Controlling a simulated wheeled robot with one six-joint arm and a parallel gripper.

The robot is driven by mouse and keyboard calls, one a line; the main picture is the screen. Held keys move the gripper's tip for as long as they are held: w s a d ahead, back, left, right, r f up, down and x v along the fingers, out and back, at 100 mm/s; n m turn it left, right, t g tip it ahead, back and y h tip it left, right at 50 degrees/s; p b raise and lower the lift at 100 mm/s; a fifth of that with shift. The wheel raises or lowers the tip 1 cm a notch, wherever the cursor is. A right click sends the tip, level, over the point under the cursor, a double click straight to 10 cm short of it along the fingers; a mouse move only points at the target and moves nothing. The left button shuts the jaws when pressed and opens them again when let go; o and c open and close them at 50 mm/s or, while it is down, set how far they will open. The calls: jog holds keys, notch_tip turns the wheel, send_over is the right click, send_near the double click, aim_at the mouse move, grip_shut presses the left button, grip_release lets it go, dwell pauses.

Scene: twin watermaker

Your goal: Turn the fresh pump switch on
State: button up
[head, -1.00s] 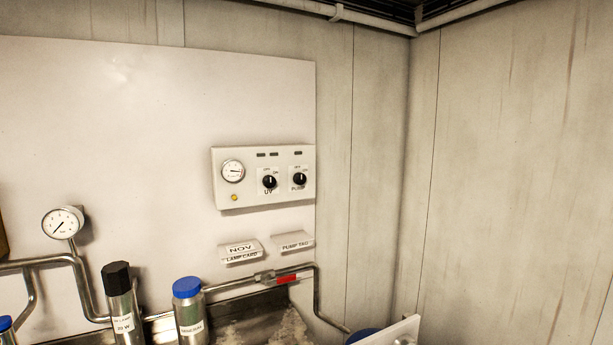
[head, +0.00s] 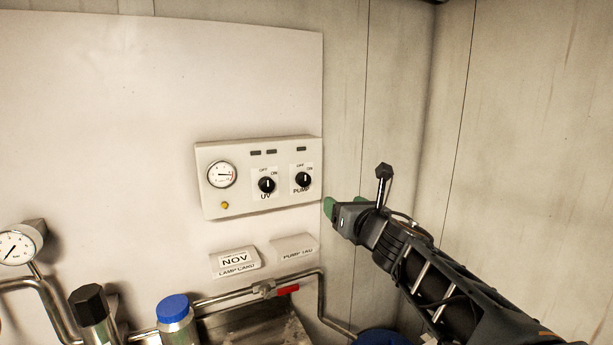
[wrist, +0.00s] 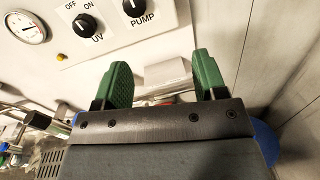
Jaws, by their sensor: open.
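The pump switch (head: 303,180) is a black rotary knob labelled PUMP, with OFF and ON marks, on the right of a white control panel (head: 240,200). It also shows at the top of the wrist view (wrist: 134,8). The similar UV knob (head: 267,185) is to its left and also shows in the wrist view (wrist: 84,25). My gripper (head: 335,209) has green fingers and is just right of and below the panel in the head view. In the wrist view its fingers (wrist: 160,80) are apart and empty, below the pump knob and not touching it.
The panel carries a round gauge (head: 222,174) and a yellow button (head: 225,205). Below are a NOV lamp card (head: 235,259), a pump tag holder (head: 294,248), and a pipe with a red-handled valve (head: 288,289). Blue-capped (head: 173,308) and black-capped (head: 88,300) cylinders stand lower left.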

aim_at(305, 181)
jog(key=w+a+n+p, duration=0.1)
jog(key=w+a, duration=0.1)
jog(key=w, duration=0.2)
jog(key=w+a+r+n+y+p, duration=0.1)
jog(key=w+a+n, duration=0.1)
jog(key=w+a, duration=0.1)
jog(key=w+a+n+y+p, duration=0.1)
jog(key=w+a, duration=0.1)
jog(key=w, duration=0.3)
jog(key=shift+w+a+r+n+g, duration=0.25)
jog(key=shift+w+a+n+g, duration=0.05)
jog(key=shift+w+a, duration=0.1)
jog(key=shift+c, duration=0.2)
jog(key=c, duration=0.9)
